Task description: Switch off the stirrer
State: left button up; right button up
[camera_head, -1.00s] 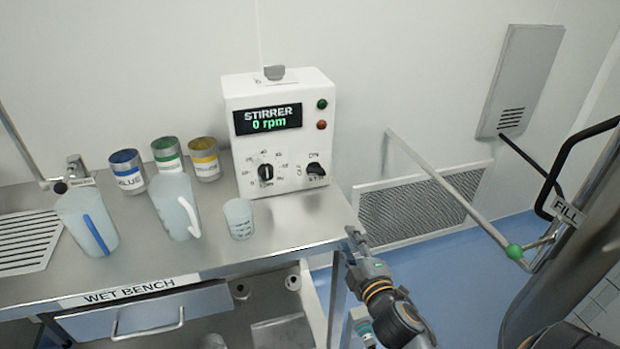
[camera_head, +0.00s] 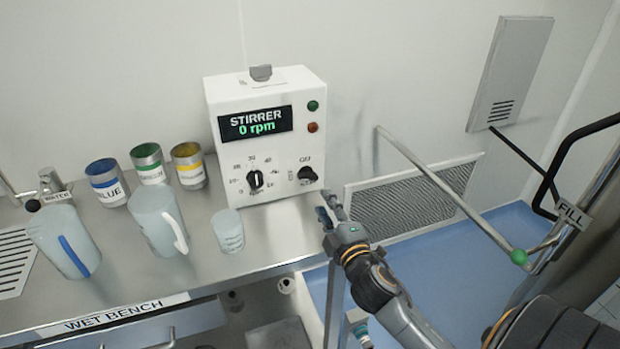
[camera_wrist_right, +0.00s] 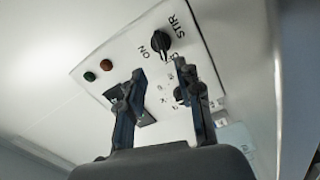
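The stirrer control box (camera_head: 285,180) is white and stands on the bench against the wall. Its display (camera_head: 252,123) reads "STIRRER 0 rpm". The right black knob (camera_head: 308,174) has ON/OFF style marks around it; its setting is too small to read surely. The left knob (camera_head: 255,180) has a number scale. My right gripper (camera_head: 328,205) is just right of and below the right knob, apart from it. In the right wrist view my right gripper (camera_wrist_right: 160,72) has its fingers spread and empty, with a black knob (camera_wrist_right: 160,43) beyond them. My left gripper is not in view.
A small beaker (camera_head: 228,232), a jug (camera_head: 160,225) and another jug (camera_head: 62,243) stand on the bench (camera_head: 200,268). Blue, green and yellow banded cans (camera_head: 150,165) stand behind. A rail (camera_head: 440,185) and the wall grille (camera_head: 410,205) are to the right.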

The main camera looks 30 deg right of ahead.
aim_at(310, 179)
jog(key=p+x, duration=0.1)
jog(key=x, duration=0.9)
jog(key=shift+w+f, duration=0.1)
jog(key=shift+w, duration=0.05)
grip_shut()
